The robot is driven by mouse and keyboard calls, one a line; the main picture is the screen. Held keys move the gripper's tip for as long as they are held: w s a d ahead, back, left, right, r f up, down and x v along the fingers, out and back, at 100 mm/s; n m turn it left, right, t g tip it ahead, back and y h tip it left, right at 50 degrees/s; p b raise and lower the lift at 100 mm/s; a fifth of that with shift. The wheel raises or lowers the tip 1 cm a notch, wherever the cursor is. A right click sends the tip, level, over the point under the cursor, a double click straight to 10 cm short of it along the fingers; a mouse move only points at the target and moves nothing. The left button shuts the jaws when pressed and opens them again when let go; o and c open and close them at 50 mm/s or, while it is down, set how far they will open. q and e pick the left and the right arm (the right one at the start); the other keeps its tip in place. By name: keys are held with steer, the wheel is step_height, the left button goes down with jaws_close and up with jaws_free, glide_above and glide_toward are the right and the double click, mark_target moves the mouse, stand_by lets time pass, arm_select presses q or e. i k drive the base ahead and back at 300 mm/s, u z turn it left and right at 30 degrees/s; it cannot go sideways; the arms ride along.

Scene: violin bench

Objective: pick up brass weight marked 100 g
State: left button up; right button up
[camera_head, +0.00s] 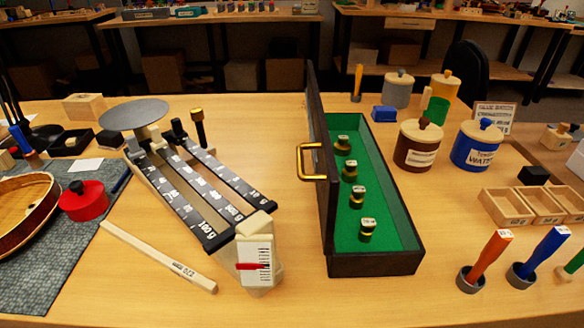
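Several small brass weights with pale labels stand in a row in a green-lined dark wooden box (395,262). The rearmost weight (343,147) is far back in the box, with a second weight (350,172) in front of it. A third weight (357,198) comes after that, and the front weight (367,230) is closest to me. The labels are too small to read surely, so I cannot tell which is marked 100 g. The box lid (318,150) stands open on the left, with a brass handle (312,163). Neither of my grippers shows clearly in this view.
A balance (190,190) with a grey round pan (134,114) stands left of the box. A wooden stick (160,256) lies in front. Brown (416,148) and blue (477,146) pots stand right. Orange (488,258) and blue (541,252) handled tools stand front right.

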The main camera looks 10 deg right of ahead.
mark_target(349, 173)
steer(key=u, duration=1.45)
steer(key=k, duration=2.35)
steer(key=z, duration=1.7)
steer(key=i, duration=1.05)
steer(key=u, duration=0.05)
